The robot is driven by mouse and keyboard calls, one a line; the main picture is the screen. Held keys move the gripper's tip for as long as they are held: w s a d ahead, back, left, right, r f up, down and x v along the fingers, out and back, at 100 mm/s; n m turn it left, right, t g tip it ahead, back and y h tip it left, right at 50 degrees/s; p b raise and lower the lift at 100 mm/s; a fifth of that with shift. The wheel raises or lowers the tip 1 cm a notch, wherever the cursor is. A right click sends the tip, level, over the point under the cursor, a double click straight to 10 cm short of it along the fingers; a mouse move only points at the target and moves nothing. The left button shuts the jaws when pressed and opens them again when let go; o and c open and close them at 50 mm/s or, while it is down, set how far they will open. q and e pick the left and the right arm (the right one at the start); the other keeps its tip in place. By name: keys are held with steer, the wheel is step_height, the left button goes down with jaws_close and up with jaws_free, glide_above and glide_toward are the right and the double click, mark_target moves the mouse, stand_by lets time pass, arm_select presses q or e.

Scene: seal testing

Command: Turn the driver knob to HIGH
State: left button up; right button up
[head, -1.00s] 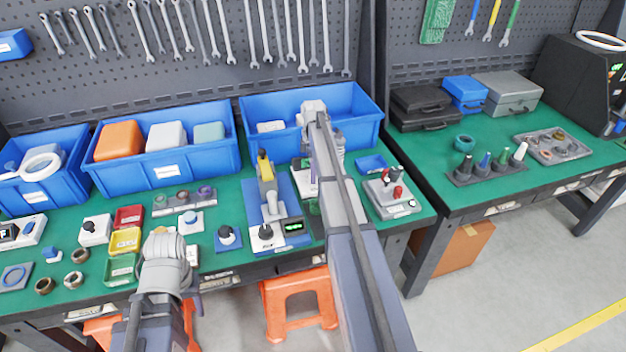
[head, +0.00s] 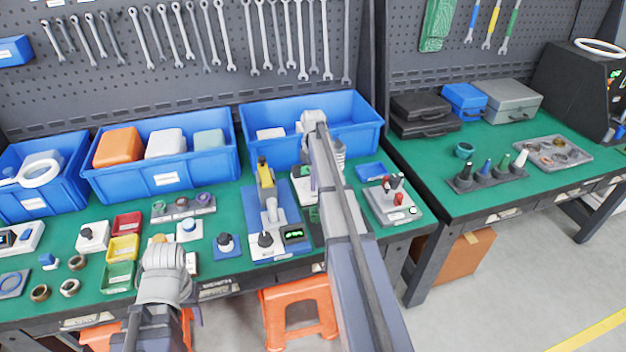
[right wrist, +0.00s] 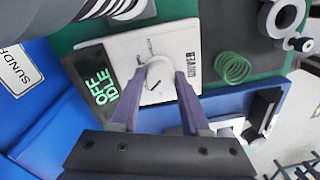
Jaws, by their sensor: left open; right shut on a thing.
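The driver (right wrist: 195,50) is a white box with a dark panel and a green display (right wrist: 102,87) reading OFF IDLE. Its pale round knob (right wrist: 158,68) is between the two fingertips of my right gripper (right wrist: 160,78), which is shut on it. Short marks lie around the knob; their lettering is too small to read. In the head view my right arm hides most of the driver (head: 301,186) and the knob. My left gripper (head: 165,262) is over the front edge of the bench at left, away from the driver; its fingers are mostly hidden.
A green coil (right wrist: 232,68) lies beside the driver. A blue bin (head: 262,150) stands behind it. A device with a green display (head: 294,234) and a box with red knobs (head: 392,205) stand nearby. Small coloured trays (head: 122,248) lie near my left gripper.

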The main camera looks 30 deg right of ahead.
jaws_close()
steer(key=m, duration=0.5)
steer(key=shift+m, duration=0.3)
steer(key=m, duration=0.6)
steer(key=shift+s+t, duration=0.1)
steer(key=shift+t, duration=0.2)
steer(key=m, duration=0.6)
steer(key=shift+m, duration=0.3)
steer(key=m, duration=0.5)
steer(key=shift+t, duration=0.3)
steer(key=shift+m, duration=0.5)
